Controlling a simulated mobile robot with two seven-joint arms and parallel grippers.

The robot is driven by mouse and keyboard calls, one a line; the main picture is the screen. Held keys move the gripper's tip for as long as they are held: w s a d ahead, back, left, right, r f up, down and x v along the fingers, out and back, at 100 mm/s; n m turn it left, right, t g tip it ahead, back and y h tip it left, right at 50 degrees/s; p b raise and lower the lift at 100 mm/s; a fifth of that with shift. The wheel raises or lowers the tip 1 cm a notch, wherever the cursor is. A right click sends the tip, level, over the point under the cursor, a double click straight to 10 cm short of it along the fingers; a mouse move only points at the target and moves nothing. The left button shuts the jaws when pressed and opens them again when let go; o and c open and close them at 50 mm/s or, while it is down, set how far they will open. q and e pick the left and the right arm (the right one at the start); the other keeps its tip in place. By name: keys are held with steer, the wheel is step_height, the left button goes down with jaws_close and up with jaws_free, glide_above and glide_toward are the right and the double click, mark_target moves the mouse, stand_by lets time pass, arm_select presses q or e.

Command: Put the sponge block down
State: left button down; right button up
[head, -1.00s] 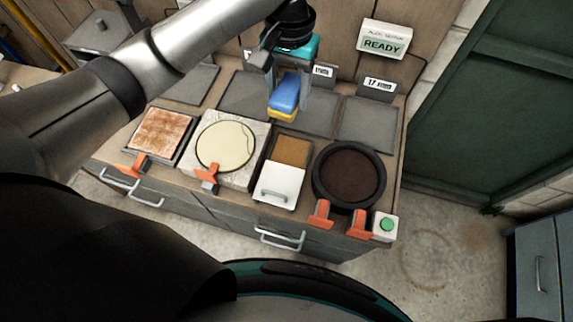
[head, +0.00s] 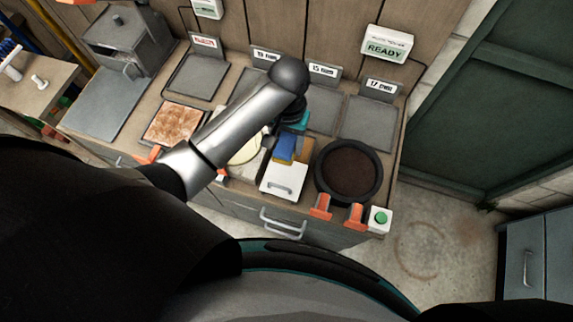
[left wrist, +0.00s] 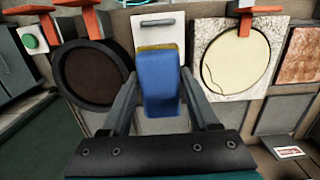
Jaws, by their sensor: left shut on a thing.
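The sponge block (head: 285,147) is blue with a yellow underside. It is held between the two fingers of my left gripper (head: 291,146), which is shut on it. In the left wrist view the blue block (left wrist: 158,85) sits between the grey fingers, and its yellow edge shows at the far end. In the head view the block is over the brown upper part of a white-fronted tray (head: 283,180). I cannot tell whether it touches the tray. My right gripper is in neither current view.
A round black pan (head: 350,170) with dark filling is right of the tray. A cream disc (head: 245,151) lies to its left, partly behind my arm. A rusty plate (head: 173,124) is further left. Orange clamps (head: 320,207) and a green button (head: 380,218) line the front edge.

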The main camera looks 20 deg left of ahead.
arm_select(q)
steer(key=b, duration=0.2)
glide_above(286, 171)
step_height(286, 171, down, 10)
steer(key=shift+w+r, duration=0.1)
steer(key=shift+r, duration=0.15)
steer(key=shift+f+b, duration=0.7)
steer(key=shift+f, duration=1)
steer(key=shift+f, duration=0.15)
steer(key=shift+c, duration=0.7)
jaws_free()
steer(key=r+p, duration=0.1)
steer(key=r, duration=0.3)
steer(key=r+p, duration=0.1)
steer(key=r, duration=0.3)
steer(key=r+p, duration=0.1)
steer(key=r, duration=0.3)
steer(key=shift+w+r, duration=0.2)
steer(key=shift+w, duration=0.2)
